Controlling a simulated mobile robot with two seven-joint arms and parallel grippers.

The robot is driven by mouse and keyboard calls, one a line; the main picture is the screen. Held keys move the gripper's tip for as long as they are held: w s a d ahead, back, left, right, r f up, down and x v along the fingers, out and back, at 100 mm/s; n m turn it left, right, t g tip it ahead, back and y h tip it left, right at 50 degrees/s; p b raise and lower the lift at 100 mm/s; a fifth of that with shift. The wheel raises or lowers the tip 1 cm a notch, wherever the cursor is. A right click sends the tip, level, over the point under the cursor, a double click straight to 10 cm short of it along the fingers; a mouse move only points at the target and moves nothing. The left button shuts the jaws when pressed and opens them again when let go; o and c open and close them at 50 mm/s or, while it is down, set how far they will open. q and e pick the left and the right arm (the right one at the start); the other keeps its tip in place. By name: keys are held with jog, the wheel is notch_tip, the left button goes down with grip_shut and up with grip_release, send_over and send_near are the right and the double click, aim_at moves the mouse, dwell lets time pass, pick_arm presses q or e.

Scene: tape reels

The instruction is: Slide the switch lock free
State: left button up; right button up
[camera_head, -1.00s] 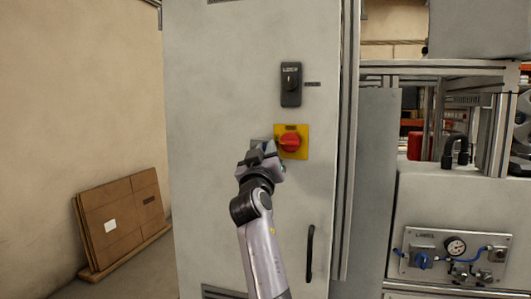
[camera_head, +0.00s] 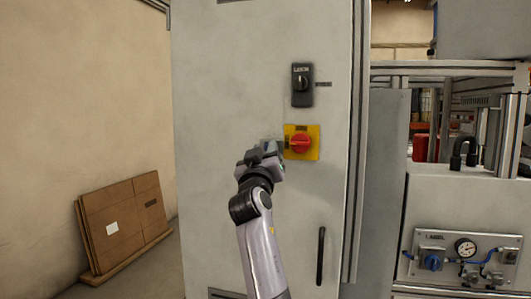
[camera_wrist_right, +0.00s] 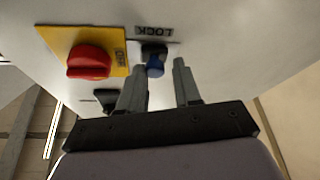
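The switch lock (camera_wrist_right: 155,62) is a small dark piece with a blue end under a LOCK label in the right wrist view. It sits beside the red rotary switch (camera_wrist_right: 89,62) on its yellow plate (camera_wrist_right: 58,38). In the head view the red switch (camera_head: 301,144) is on the grey cabinet door, and the lock is mostly hidden by my gripper. My right gripper (camera_wrist_right: 158,66) is open, its two fingers apart and pointing at the door. The blue end shows between the fingertips; I cannot tell whether they touch it. My left gripper is not in view.
A machine with a gauge panel (camera_head: 466,259) stands at the right. Flat cardboard (camera_head: 123,223) leans on the left wall.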

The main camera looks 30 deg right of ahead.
jog(key=shift+f, duration=0.1)
jog(key=b+v, duration=0.1)
jog(key=v, duration=0.6)
jog(key=shift+a+f, duration=0.1)
dwell(0.6)
